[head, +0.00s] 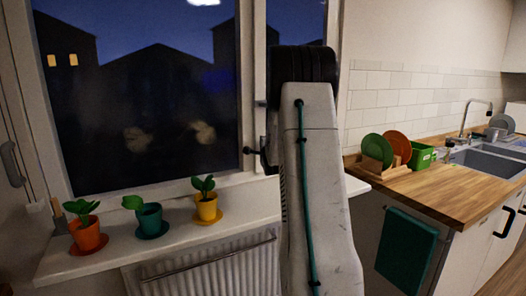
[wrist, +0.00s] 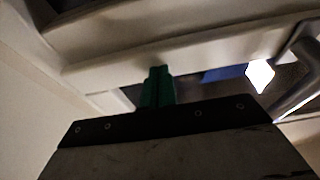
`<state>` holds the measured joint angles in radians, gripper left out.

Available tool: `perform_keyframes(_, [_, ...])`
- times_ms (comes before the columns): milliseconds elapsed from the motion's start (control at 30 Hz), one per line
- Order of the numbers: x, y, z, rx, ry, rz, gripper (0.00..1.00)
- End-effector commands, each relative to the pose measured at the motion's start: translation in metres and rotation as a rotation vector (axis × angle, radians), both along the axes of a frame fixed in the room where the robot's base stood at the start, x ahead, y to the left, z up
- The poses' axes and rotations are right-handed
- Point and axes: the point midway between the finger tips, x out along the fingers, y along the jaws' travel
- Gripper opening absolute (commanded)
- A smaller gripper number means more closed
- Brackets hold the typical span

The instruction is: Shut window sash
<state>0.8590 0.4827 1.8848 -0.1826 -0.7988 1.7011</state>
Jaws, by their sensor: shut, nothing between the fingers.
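The window (head: 140,90) has white frames around dark panes, with a wide left pane and a narrower part behind my arm. At the far left, a white upright frame (head: 22,120) carries a grey handle (head: 12,163); I cannot tell whether this is the sash standing open. In the wrist view, my gripper (wrist: 157,88) shows as green fingers held together, empty, close to a pale frame bar (wrist: 190,58). Contact is unclear. A grey curved handle-like bar (wrist: 298,95) is to their right. In the head view my arm hides the fingers.
Three potted plants, orange (head: 88,236), teal (head: 149,220) and yellow (head: 207,207), stand on the white sill (head: 185,237) above a radiator (head: 215,272). A wooden counter (head: 440,180) with a dish rack (head: 378,165) and a green towel (head: 405,250) is at right.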

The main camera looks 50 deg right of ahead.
Motion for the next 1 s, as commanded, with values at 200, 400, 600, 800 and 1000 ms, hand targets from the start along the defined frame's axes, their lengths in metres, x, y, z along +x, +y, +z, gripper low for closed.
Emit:
perform_keyframes(200, [-0.020,0.027,0.004,-0.002,-0.001,0.008,0.00])
perform_keyframes(400, [-0.039,0.070,0.003,0.000,0.000,0.004,0.00])
perform_keyframes(600, [-0.054,0.098,0.003,-0.001,0.001,-0.003,0.00])
perform_keyframes(800, [-0.059,0.112,0.003,-0.001,0.000,-0.004,0.00])
perform_keyframes(1000, [-0.059,0.114,0.002,-0.001,0.001,-0.003,0.00])
